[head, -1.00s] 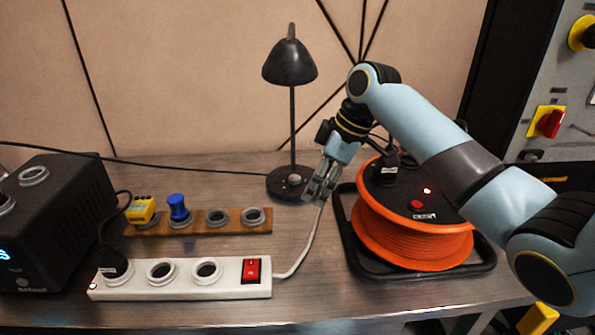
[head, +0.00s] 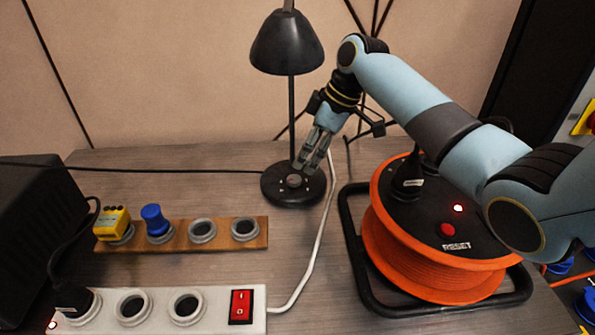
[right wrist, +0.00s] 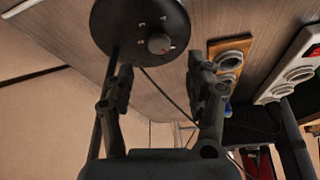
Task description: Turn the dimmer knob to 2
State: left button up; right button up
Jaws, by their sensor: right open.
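The dimmer knob (head: 295,181) is a small grey dial on top of the round black base of the desk lamp (head: 288,42). In the right wrist view the knob (right wrist: 159,43) sits on the dark disc with small pale marks around it; I cannot read them. My right gripper (head: 309,164) points down over the lamp base, just right of and above the knob in the picture. In the right wrist view the gripper (right wrist: 160,70) is open and empty, with the knob beyond the gap between its fingertips. My left gripper is not in view.
An orange cable reel (head: 430,255) in a black frame stands at the right. A white power strip (head: 215,300) with a red switch and a wooden socket board (head: 180,238) lie at the left front. A white cable runs close to the lamp base.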

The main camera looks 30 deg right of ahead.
aim_at(295, 178)
jog(key=x, duration=0.6)
jog(key=shift+f+b, duration=0.1)
jog(key=shift+b, duration=0.3)
jog(key=shift+w+a+f, duration=0.1)
jog(key=shift+w+f, duration=0.05)
jog(key=shift+f, duration=0.2)
jog(key=shift+c, duration=0.3)
